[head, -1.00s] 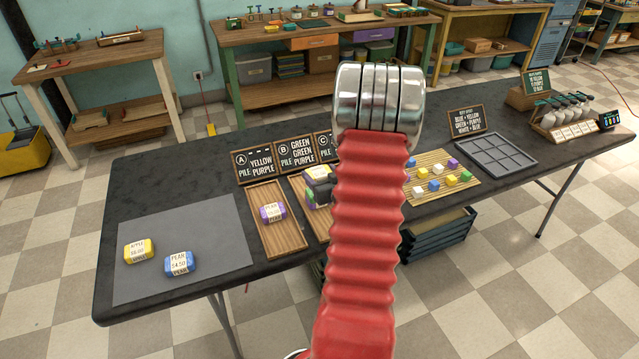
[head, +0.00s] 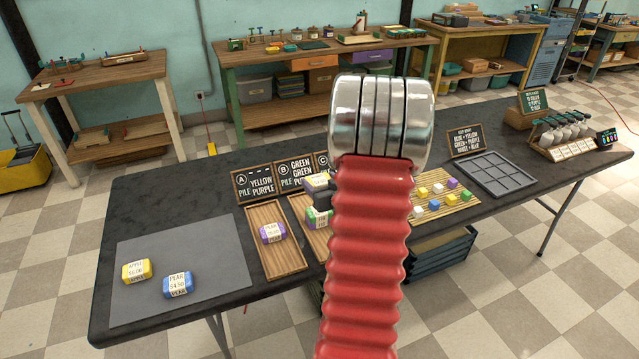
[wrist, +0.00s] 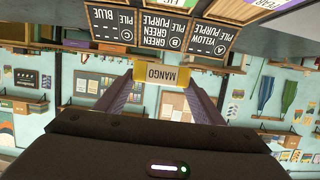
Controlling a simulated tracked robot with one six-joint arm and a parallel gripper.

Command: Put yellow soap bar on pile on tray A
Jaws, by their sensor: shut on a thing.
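My gripper (wrist: 162,95) is shut on a yellow soap bar (wrist: 175,76) with a MANGO label, held between the fingertips in the wrist view. In the head view the gripper (head: 321,194) is partly hidden behind my red arm, above the right-hand neighbour of tray A. Tray A (head: 284,264) is a wooden tray behind which stands sign A (head: 256,184), reading yellow over purple. A purple soap bar (head: 272,232) lies on it, alone. A second yellow bar (head: 135,271) lies on the grey mat.
A blue soap bar (head: 178,285) lies beside the yellow one on the grey mat (head: 215,232). Tray B (head: 301,205) bears a green bar (head: 319,218) under my gripper. Signs B (head: 297,176) and C stand behind the trays. My arm hides the area around tray C.

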